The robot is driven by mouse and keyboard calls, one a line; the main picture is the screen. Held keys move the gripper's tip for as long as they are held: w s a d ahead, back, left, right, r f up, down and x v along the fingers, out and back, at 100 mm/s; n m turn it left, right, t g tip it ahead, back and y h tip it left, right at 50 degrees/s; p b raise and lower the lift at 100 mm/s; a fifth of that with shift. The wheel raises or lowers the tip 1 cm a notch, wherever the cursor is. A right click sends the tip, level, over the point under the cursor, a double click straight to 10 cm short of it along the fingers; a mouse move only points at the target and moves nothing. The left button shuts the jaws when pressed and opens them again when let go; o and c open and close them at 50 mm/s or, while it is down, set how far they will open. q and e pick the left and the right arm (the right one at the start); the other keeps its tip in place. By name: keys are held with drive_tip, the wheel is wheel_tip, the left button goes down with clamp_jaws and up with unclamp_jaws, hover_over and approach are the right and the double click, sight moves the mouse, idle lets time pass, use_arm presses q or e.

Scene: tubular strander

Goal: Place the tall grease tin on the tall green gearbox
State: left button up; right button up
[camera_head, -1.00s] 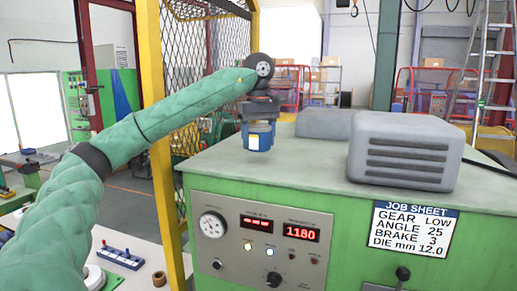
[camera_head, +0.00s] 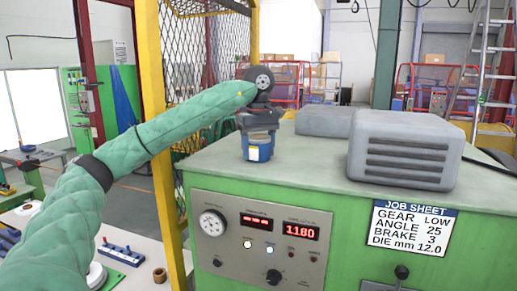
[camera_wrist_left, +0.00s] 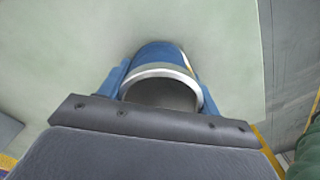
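The tall grease tin (camera_head: 258,149) is blue with a pale label and looks upright, above or on the pale top of the tall green gearbox (camera_head: 215,163), near its back left corner. I cannot tell whether its base touches the top. My left gripper (camera_head: 258,126) comes down on the tin from above. In the left wrist view the tin's metal rim and dark top (camera_wrist_left: 160,92) lie between the two blue fingers, which look close against its sides. The gearbox's pale surface (camera_wrist_left: 60,60) lies beyond it. My right gripper is not in view.
A grey ribbed box (camera_head: 405,150) and a lower grey box (camera_head: 324,121) stand on the top to the right of the tin. A yellow post and mesh guard (camera_head: 160,130) rise close to my left arm. The front middle of the top is clear.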

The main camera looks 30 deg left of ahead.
sight(259, 136)
use_arm(q)
drive_tip(key=o, duration=0.4)
drive_tip(key=shift+o, duration=0.2)
drive_tip(key=shift+r, duration=0.15)
drive_tip(key=shift+r+b, duration=1.05)
drive_tip(key=shift+r, duration=4.9)
